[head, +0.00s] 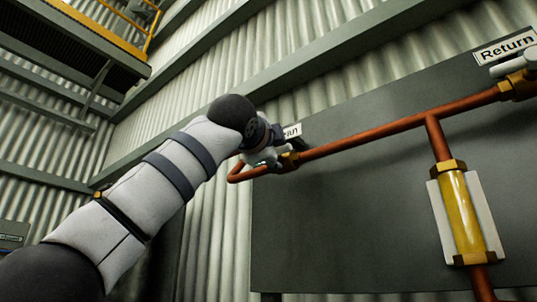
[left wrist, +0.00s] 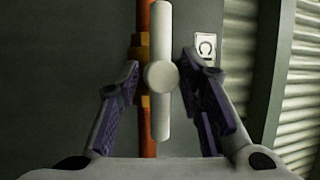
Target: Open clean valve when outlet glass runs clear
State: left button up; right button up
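The outlet sight glass (head: 462,212) at right in the head view is filled with an even golden yellow. I see no dark cloudiness in it at this size. My left gripper (head: 265,153) is at the valve on the left end of the copper pipe, and hides most of that valve and its label (head: 292,131). In the left wrist view, the valve's white handle (left wrist: 160,112) stands upright, in line with the pipe behind it. The left gripper's fingers (left wrist: 160,68) are spread on either side of the handle, with gaps on both sides. My right gripper is not in view.
Another valve (head: 512,68) with a white handle sits at upper right under a "Return" label (head: 505,47). The copper pipe (head: 375,133) crosses a dark panel (head: 345,220). A small white sign (left wrist: 207,47) is beside the handle. A platform with yellow railing is at upper left.

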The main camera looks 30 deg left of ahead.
pick_arm(q)
jog(key=shift+s+a, duration=0.1)
jog(key=shift+a, duration=0.25)
jog(key=shift+s, duration=0.2)
jog(key=v, duration=1.1)
jog(key=shift+s+d+f, duration=0.15)
jog(key=shift+s+d, duration=0.05)
jog(key=shift+s, duration=0.1)
